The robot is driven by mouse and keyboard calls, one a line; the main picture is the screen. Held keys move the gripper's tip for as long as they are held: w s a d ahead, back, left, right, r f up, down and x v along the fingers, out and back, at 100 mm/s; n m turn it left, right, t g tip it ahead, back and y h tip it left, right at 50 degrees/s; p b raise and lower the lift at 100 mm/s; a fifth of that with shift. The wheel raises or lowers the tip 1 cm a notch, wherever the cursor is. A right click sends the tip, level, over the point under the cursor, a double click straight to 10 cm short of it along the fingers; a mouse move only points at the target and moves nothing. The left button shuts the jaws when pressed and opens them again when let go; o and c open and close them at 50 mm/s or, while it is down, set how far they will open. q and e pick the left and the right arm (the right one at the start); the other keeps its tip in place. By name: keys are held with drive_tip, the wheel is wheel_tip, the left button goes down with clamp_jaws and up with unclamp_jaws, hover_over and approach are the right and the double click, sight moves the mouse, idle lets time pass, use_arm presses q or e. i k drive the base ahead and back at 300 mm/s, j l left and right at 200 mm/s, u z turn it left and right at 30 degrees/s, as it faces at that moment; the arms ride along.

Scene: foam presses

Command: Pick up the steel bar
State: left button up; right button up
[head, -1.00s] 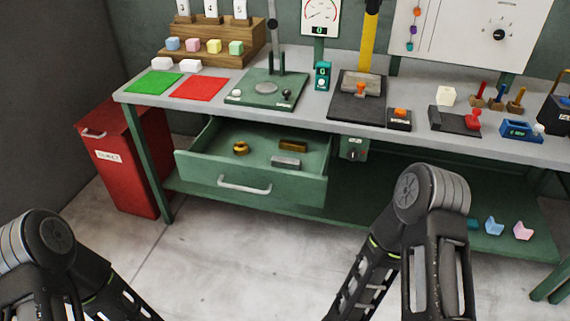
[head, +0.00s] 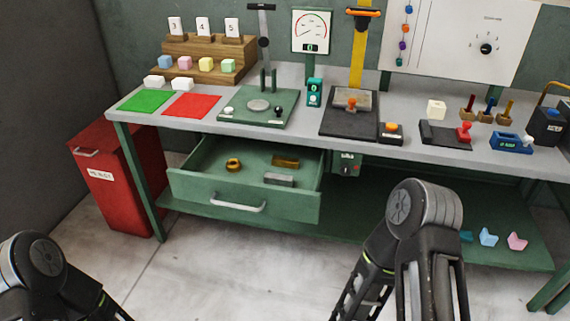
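The steel bar (head: 279,180) is a small grey block lying in the open green drawer (head: 196,187) under the workbench, toward the drawer's front right. A brass bar (head: 285,162) lies just behind it, and a round brass piece (head: 233,165) lies to its left, both apart from it. My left arm shows at the lower left and my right arm at the lower right, in front of the bench. Neither gripper's fingertips show in the head view. Both arms are well short of the drawer.
The drawer sticks out from the bench with its handle (head: 237,206) in front. A red bin (head: 119,188) stands left of the bench. The grey benchtop (head: 300,130) holds presses, coloured mats and small blocks. The floor (head: 220,270) before the drawer is clear.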

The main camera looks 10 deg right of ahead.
sight(269, 177)
drive_tip(key=i+l, duration=0.15)
drive_tip(key=l, duration=0.25)
drive_tip(key=i+l, duration=0.1)
drive_tip(key=l, duration=0.35)
drive_tip(key=i+l+z, duration=0.1)
drive_tip(key=l, duration=0.3)
drive_tip(key=i+l, duration=0.2)
drive_tip(key=l, duration=0.2)
drive_tip(key=i+l+z, duration=0.1)
drive_tip(key=l, duration=0.3)
drive_tip(key=i+l, duration=0.2)
drive_tip(key=l, duration=0.2)
drive_tip(key=i+l, duration=0.15)
drive_tip(key=l, duration=0.25)
drive_tip(key=z, duration=0.05)
